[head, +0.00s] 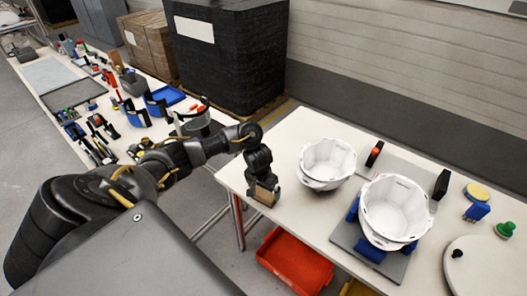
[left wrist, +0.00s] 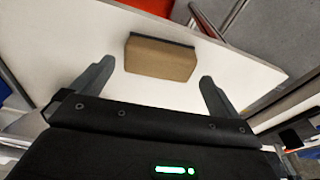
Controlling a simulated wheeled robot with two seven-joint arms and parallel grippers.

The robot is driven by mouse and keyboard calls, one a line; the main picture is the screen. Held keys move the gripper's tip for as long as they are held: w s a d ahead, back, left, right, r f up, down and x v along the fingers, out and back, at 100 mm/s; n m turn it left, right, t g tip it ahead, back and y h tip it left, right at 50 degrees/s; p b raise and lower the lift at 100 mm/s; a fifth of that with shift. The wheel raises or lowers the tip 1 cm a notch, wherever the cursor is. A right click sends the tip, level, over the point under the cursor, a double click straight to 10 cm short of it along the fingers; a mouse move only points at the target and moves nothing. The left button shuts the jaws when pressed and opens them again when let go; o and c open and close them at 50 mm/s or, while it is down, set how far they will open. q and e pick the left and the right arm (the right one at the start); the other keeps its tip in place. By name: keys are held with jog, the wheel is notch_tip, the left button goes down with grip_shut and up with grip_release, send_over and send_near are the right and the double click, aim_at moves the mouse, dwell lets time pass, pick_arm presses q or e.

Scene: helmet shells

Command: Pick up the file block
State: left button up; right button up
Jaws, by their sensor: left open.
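The file block is a small tan-brown block with a dark edge. In the left wrist view the file block (left wrist: 160,58) lies on the white table, in line with the gap between the fingers. In the head view the file block (head: 265,194) shows near the table's left end, directly below my left gripper (head: 261,179). My left gripper points down and is open, with one finger on each side in the left wrist view (left wrist: 156,72) and bare space between each finger and the block. Whether the fingertips reach down beside it I cannot tell. My right gripper is not in view.
Two white helmet shells (head: 327,160) (head: 394,209) stand to the right of the block, one on a grey fixture with blue supports (head: 368,250). A red bin (head: 293,262) sits below the table. A tool-covered table (head: 60,110) stands at the left. White table surface around the block is bare.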

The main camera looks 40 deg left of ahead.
aim_at(264, 193)
pick_arm(q)
jog(key=f, duration=0.4)
jog(key=shift+w+f, duration=0.1)
jog(key=shift+w, duration=0.15)
jog(key=c, duration=0.9)
jog(key=shift+r, duration=0.55)
notch_tip(264, 193, up, 2)
jog(key=shift+r+p, duration=0.15)
jog(key=shift+p, duration=0.25)
jog(key=shift+s+d+r+p, duration=1.25)
jog(key=shift+d+r, duration=0.35)
jog(key=shift+d, duration=0.4)
jog(key=shift+s+d+r+p, duration=1.2)
jog(key=shift+d+r, duration=0.45)
jog(key=shift+d, duration=0.4)
jog(key=shift+s+d+r+p, duration=1.25)
jog(key=shift+d+r, duration=0.35)
jog(key=shift+d, duration=0.4)
jog(key=shift+w, duration=0.1)
